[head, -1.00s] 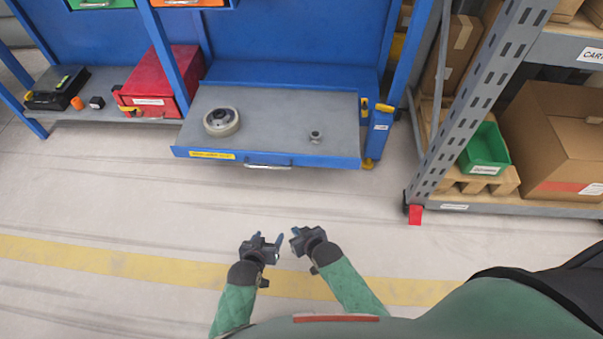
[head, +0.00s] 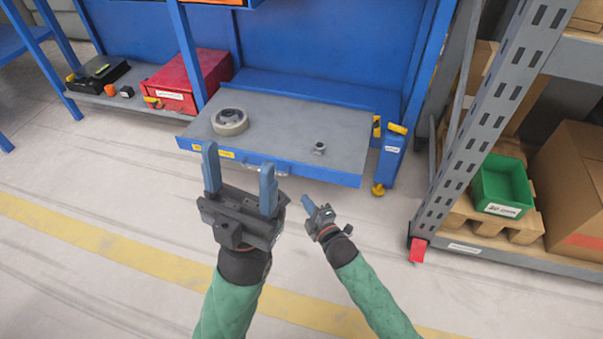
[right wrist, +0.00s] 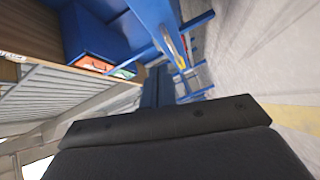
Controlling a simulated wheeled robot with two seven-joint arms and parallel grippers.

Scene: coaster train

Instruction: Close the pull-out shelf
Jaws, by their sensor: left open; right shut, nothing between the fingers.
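The pull-out shelf (head: 285,137) is a grey tray with a blue front edge, and it sticks out from the blue workbench in the head view. A round wheel-like part (head: 230,121) and a small metal fitting (head: 319,148) lie on it. My left gripper (head: 240,180) is open and empty, with its two blue fingers pointing at the shelf's front and overlapping it in the picture. It partly hides the shelf's handle (head: 268,167). My right gripper (head: 306,203) is shut and empty, lower and to the right, apart from the shelf. The right wrist view shows its dark body close up.
A red box (head: 187,80) stands left of the shelf on a lower ledge. A blue leg with a yellow-topped part (head: 390,160) stands at the shelf's right. A grey rack with a green bin (head: 502,186) is further right. The floor in front is open.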

